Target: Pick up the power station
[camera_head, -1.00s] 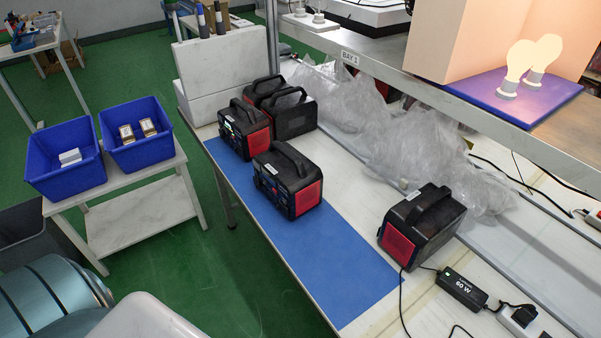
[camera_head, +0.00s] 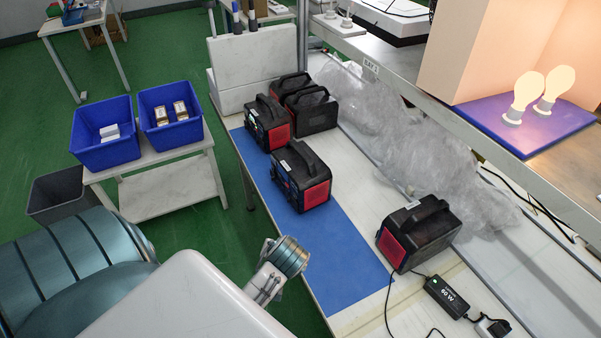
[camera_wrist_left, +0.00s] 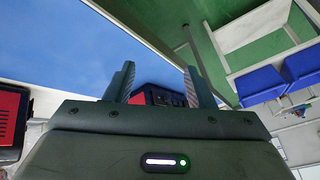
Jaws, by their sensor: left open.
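Several black power stations with red end panels and top handles stand on the white table. One power station (camera_head: 300,180) stands on the blue mat (camera_head: 347,262), and another (camera_head: 268,124) is behind it at the mat's far end. A separate power station (camera_head: 420,235) stands to the right, off the mat, near a charger. In the left wrist view my left gripper (camera_wrist_left: 159,72) is open and empty, its fingers apart. A power station (camera_wrist_left: 160,96) shows beyond and between the fingers, partly hidden by the gripper body. My right gripper is not in view.
Blue bins (camera_head: 104,135) with small boxes stand on a side table at left. Crumpled plastic wrap (camera_head: 400,140) lies along the back, under a shelf holding lit bulbs (camera_head: 525,95). The 60 W charger (camera_head: 447,297) and its cables lie front right. The mat's near end is clear.

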